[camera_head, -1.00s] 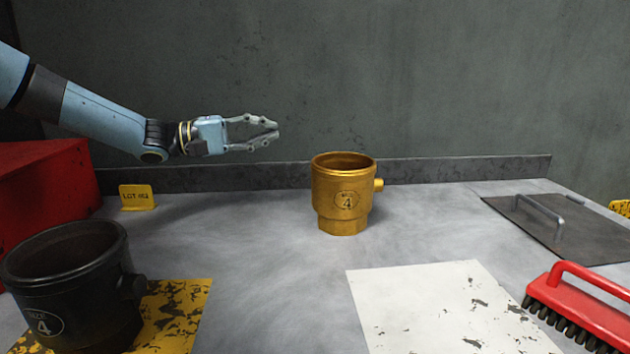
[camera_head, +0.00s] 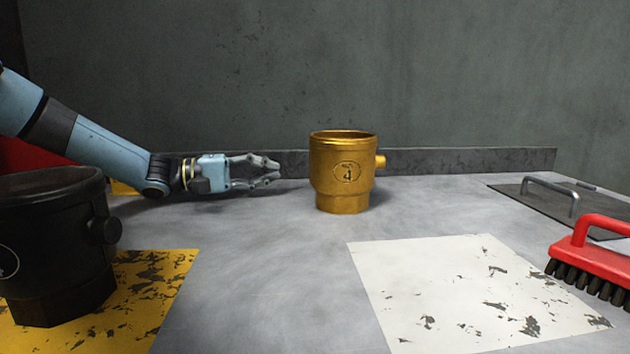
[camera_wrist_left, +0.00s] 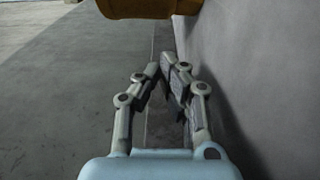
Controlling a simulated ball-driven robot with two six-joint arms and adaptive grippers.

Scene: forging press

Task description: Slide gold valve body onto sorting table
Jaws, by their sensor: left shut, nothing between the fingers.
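The gold valve body (camera_head: 342,170), marked with a 4, stands upright on the grey table (camera_head: 265,265), near the back ledge. A small knob sticks out on its right side. My left gripper (camera_head: 279,172) is low over the table, left of the valve body and apart from it, with its fingers pointing right towards it. The fingers are shut and empty. In the left wrist view the fingertips (camera_wrist_left: 163,64) are close together, and the lower part of the gold valve body (camera_wrist_left: 145,8) shows at the top edge. My right gripper is not in view.
A black valve body (camera_head: 55,240) stands on a worn yellow patch (camera_head: 160,280) at the left. A white patch (camera_head: 450,290) lies front right, with a red brush (camera_head: 590,250) beside it. A dark plate (camera_head: 530,205) with a handle lies back right. The middle is clear.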

